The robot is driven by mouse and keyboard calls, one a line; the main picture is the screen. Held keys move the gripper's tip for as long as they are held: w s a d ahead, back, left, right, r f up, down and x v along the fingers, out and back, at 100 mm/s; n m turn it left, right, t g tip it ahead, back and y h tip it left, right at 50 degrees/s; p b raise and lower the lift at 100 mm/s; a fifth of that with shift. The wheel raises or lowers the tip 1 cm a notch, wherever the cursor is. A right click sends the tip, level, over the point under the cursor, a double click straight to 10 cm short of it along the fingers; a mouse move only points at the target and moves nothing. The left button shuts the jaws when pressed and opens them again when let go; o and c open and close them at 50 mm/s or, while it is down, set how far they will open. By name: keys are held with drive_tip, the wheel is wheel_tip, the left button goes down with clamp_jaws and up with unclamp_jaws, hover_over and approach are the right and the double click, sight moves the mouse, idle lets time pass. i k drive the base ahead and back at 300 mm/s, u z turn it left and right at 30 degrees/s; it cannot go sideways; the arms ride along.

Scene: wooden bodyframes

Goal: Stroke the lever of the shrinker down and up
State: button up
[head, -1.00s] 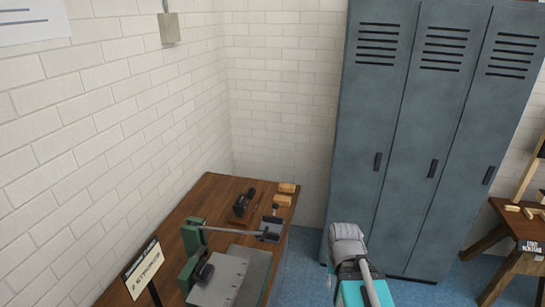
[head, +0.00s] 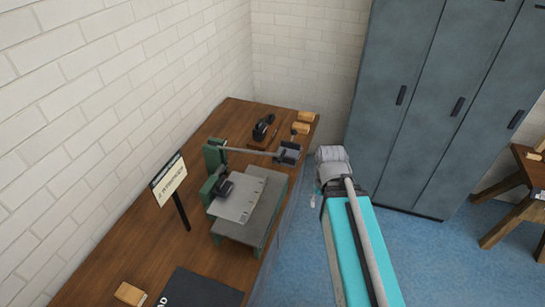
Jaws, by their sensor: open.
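The shrinker, a green machine, stands on the wooden bench; its green column (head: 213,160) is upright at the left of a grey plate. Its long thin lever (head: 250,152) runs from the column to the right, nearly level in the picture. The lever's far end overlaps a dark vise-like block (head: 289,153) near the bench edge. My arm is right of the bench, with its grey wrist part (head: 333,160) beside that block, apart from the lever.
A sign on a post (head: 169,182) stands left of the shrinker. A dark tool (head: 263,127), wooden blocks (head: 305,116) and a dark mat (head: 195,288) lie on the bench (head: 120,245). Grey lockers (head: 450,100) stand behind.

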sight(281, 156)
drive_tip(key=u, duration=0.5)
drive_tip(key=k, duration=1.15)
drive_tip(key=z, duration=0.6)
drive_tip(key=i, duration=1)
drive_tip(key=u, duration=0.05)
